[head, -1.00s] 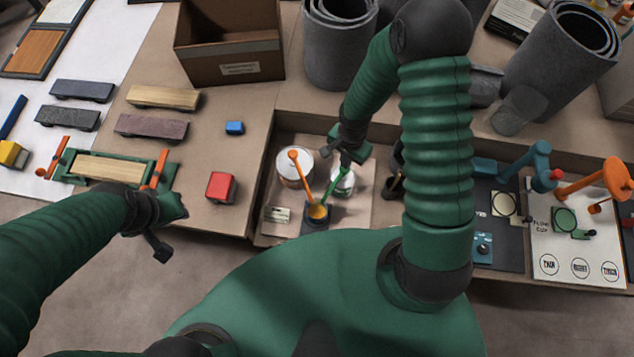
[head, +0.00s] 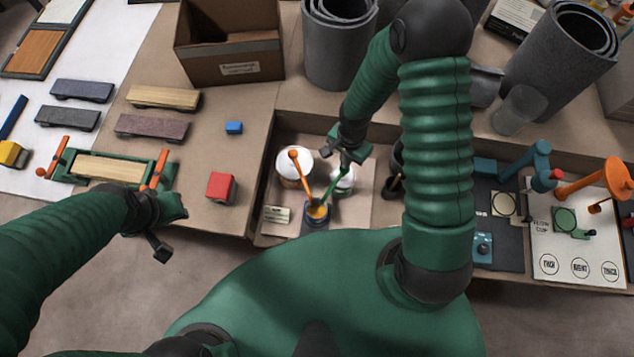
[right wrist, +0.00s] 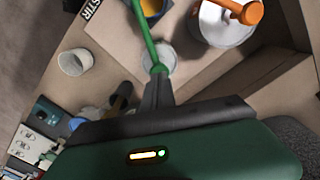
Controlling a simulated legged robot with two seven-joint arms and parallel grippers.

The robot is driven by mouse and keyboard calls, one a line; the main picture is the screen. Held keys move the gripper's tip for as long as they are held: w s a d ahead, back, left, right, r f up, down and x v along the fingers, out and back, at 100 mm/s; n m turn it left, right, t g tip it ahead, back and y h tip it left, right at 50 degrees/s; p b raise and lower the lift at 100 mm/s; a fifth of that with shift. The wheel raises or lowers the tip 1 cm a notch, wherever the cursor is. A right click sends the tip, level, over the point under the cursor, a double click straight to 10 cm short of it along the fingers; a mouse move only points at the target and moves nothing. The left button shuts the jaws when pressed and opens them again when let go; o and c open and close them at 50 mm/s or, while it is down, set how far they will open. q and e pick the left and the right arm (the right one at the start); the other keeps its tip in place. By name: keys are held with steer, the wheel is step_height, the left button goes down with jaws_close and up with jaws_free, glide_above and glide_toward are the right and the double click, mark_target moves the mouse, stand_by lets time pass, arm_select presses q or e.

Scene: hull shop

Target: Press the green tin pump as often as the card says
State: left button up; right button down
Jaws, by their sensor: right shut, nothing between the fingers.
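The green pump (head: 333,187) rises from a white tin (head: 343,181) in the tray, and its long green spout slants down to a small cup (head: 317,213) with yellow-orange contents. My right gripper (head: 349,157) is shut and empty, pointing down at the pump's head; I cannot tell whether it touches. In the right wrist view the green spout (right wrist: 142,32) runs from just ahead of the dark fingertips to the cup (right wrist: 152,8). A small card (head: 276,214) lies left of the cup; its writing is too small to read. My left gripper (head: 168,228) hangs off the bench's front edge, its jaws unclear.
A second white tin (head: 294,168) with an orange pump (head: 300,165) stands close left of the green one. Dark cups (head: 394,186) stand to the right. A red block (head: 221,187) and cardboard box (head: 230,55) are on the left bench. A flow-cup board (head: 577,245) lies far right.

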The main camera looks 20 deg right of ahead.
steer(key=shift+f, duration=0.15)
steer(key=shift+f+b, duration=1.2)
steer(key=shift+f, duration=0.1)
steer(key=shift+s+r, duration=0.1)
steer(key=shift+r+p, duration=1.35)
steer(key=shift+r, duration=0.05)
steer(key=shift+f, duration=0.25)
